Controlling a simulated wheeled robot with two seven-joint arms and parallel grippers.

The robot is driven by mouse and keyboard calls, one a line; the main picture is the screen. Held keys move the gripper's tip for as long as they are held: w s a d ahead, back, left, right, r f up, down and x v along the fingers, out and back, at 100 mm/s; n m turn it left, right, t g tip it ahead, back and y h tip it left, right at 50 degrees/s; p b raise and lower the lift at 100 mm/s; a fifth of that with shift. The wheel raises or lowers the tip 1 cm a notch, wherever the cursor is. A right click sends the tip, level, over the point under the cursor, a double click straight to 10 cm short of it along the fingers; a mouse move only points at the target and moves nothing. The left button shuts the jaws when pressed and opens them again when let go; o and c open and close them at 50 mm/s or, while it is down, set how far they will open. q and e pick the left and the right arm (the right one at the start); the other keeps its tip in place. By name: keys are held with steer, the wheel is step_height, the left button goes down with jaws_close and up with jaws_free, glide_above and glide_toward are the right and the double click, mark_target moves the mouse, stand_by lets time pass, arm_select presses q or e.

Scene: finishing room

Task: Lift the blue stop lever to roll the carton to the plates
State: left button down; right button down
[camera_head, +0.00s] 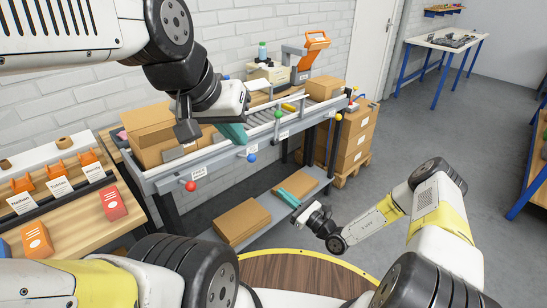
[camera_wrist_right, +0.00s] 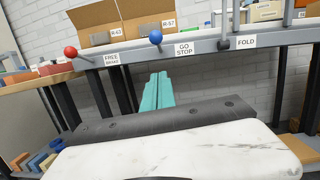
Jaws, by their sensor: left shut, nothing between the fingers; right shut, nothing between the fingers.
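The blue ball of the stop lever (camera_head: 251,157) sticks out from the front rail of the roller conveyor (camera_head: 225,163). In the right wrist view the blue ball (camera_wrist_right: 155,37) is beside a "GO STOP" label. An open brown carton (camera_head: 150,127) stands on the conveyor's left end. My left gripper (camera_head: 235,136) is shut and empty, at the rail just above and left of the blue ball. My right gripper (camera_head: 285,194) is shut and empty, low in front of the lower shelf; its teal fingers (camera_wrist_right: 158,82) appear below the blue ball in the wrist view.
A red ball lever (camera_head: 190,186) is left of the blue one, labelled "FREE BRAKE" in the wrist view. A yellow ball (camera_head: 338,116) is further right. A small carton (camera_head: 325,88) stands at the far end. Flat cardboard (camera_head: 242,221) lies on the lower shelf.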

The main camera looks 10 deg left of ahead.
stand_by(0.3)
steer(key=r+x, duration=0.3)
steer(key=x, duration=0.9)
steer(key=shift+w+a, duration=0.1)
